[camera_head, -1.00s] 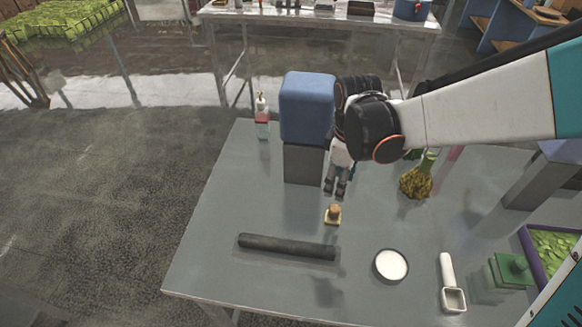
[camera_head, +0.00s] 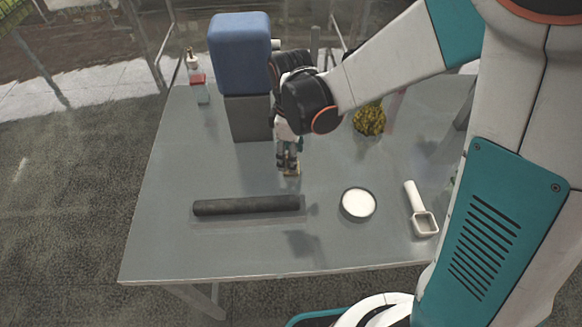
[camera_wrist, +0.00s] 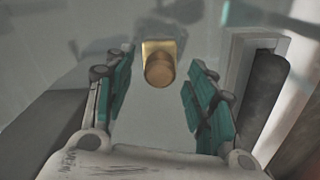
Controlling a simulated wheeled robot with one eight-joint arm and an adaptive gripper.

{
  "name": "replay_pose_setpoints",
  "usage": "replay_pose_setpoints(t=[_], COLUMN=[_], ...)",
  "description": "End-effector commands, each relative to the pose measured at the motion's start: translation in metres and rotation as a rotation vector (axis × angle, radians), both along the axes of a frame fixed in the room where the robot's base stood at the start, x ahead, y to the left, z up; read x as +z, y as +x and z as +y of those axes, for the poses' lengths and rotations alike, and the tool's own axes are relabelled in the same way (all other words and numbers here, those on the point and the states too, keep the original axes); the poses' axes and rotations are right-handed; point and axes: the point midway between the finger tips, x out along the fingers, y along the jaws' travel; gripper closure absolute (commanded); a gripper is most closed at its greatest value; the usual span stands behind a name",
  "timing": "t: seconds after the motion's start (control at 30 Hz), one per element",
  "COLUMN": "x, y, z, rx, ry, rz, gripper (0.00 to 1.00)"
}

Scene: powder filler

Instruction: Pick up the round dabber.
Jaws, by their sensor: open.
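The dabber (camera_wrist: 159,66), a small piece with a round wooden knob on a squarish yellow base, stands on the grey table. In the head view the dabber (camera_head: 292,174) is mostly hidden behind my fingers. My gripper (camera_head: 288,163) points down just over it. In the wrist view my gripper (camera_wrist: 162,62) is open, with the teal-padded fingers apart on either side of the knob. I see a gap on both sides, wider on the right. I cannot tell the exact height of the fingertips above the table.
A blue block on a grey stand (camera_head: 247,118) is close behind-left of my gripper. A dark roller (camera_head: 247,205) lies in front. A round dish of white powder (camera_head: 358,204) and a white scoop (camera_head: 421,212) are to the right. A bottle (camera_head: 197,80) stands at the back left.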

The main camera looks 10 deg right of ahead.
Motion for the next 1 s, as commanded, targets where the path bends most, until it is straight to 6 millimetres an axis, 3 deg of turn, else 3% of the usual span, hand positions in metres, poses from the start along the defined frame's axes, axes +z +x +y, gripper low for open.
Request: replay_pose_setpoints(t=[0.03,0.17,0.43,0.47,0.67,1.0], x=[-0.013,-0.028,-0.029,-0.029,-0.029,-0.029], y=[0.000,0.001,0.000,0.000,0.000,0.000], z=[-0.001,-0.001,-0.001,-0.001,-0.001,-0.001], rx=[0.000,0.000,0.000,0.000,0.000,0.000], ry=[0.000,0.000,0.000,0.000,0.000,0.000], rz=[0.000,0.000,0.000,0.000,0.000,0.000], gripper=[0.49,0.49,0.49,0.52,0.97,0.97])
